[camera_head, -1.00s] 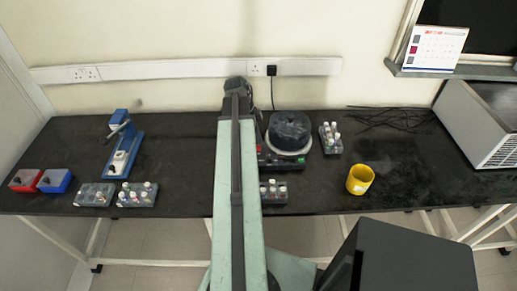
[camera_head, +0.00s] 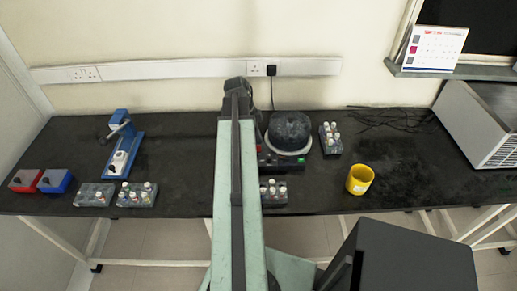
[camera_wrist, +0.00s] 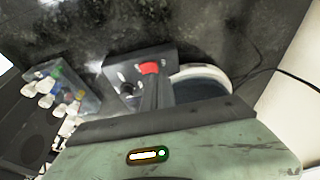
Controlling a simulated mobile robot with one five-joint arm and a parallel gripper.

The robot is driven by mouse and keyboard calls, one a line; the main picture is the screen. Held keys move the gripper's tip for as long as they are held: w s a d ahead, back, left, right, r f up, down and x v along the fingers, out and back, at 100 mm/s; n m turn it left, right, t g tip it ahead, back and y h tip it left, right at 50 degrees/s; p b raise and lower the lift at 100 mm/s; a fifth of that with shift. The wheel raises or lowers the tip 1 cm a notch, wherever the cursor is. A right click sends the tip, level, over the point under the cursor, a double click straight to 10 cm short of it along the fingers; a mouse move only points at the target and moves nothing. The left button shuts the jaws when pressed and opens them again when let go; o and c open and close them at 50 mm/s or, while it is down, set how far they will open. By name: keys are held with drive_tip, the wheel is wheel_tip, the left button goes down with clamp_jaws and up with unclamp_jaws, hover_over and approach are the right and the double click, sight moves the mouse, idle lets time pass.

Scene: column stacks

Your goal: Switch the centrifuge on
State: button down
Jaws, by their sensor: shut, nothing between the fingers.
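The centrifuge (camera_head: 290,129) stands on the black bench right of my arm, with a dark round top and a pale rim. Its control panel is partly hidden behind my arm in the head view. In the wrist view the panel (camera_wrist: 112,75) shows a dark knob (camera_wrist: 127,89) and a red switch (camera_wrist: 149,67). My gripper (camera_wrist: 152,78) is shut and empty, its tips right at the red switch. I cannot tell whether they touch it. In the head view my arm hides the gripper.
A rack of capped tubes (camera_head: 273,195) stands in front of the centrifuge, another (camera_head: 331,142) to its right. A yellow beaker (camera_head: 360,180) stands farther right. Racks (camera_head: 136,199), red (camera_head: 26,181) and blue boxes (camera_head: 55,181) and a blue stand (camera_head: 130,142) are at left.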

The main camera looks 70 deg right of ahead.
sight(258, 146)
drive_tip(key=shift+f+b, duration=0.9)
drive_tip(key=shift+b, duration=0.05)
idle(0.5)
drive_tip(key=shift+r, duration=0.1)
wheel_tip(258, 146, up, 5)
drive_tip(key=p, duration=0.5)
idle(0.4)
